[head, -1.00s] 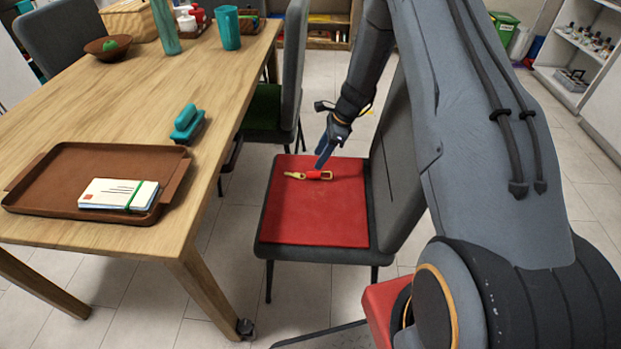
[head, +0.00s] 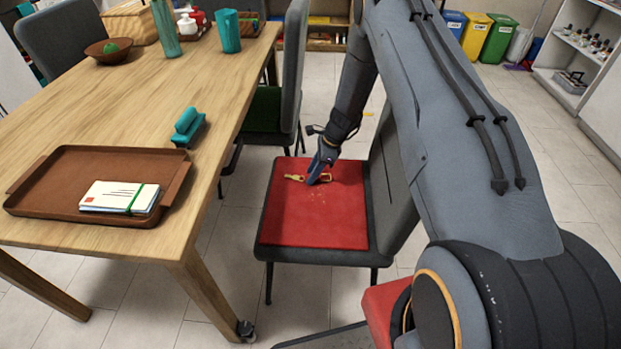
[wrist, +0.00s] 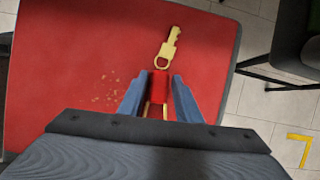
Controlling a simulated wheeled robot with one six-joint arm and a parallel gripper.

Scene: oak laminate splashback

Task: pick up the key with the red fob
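The key (head: 293,177) lies on the red seat of a chair. In the wrist view the yellow key (wrist: 169,47) points away from me, and its red fob (wrist: 159,82) is at the near end. My gripper (head: 312,182) is down at the seat over the fob, which it mostly hides in the head view. In the wrist view my gripper's blue fingers (wrist: 160,84) stand on either side of the fob, open, with narrow gaps. A brass-coloured loop behind the fob shows between the fingers.
The chair's red seat (head: 310,225) is otherwise clear except for small crumbs (wrist: 112,92). Its grey backrest (head: 398,190) rises on the right. The wooden table (head: 110,110) with a brown tray (head: 55,170) stands to the left. Another chair (head: 292,80) is behind.

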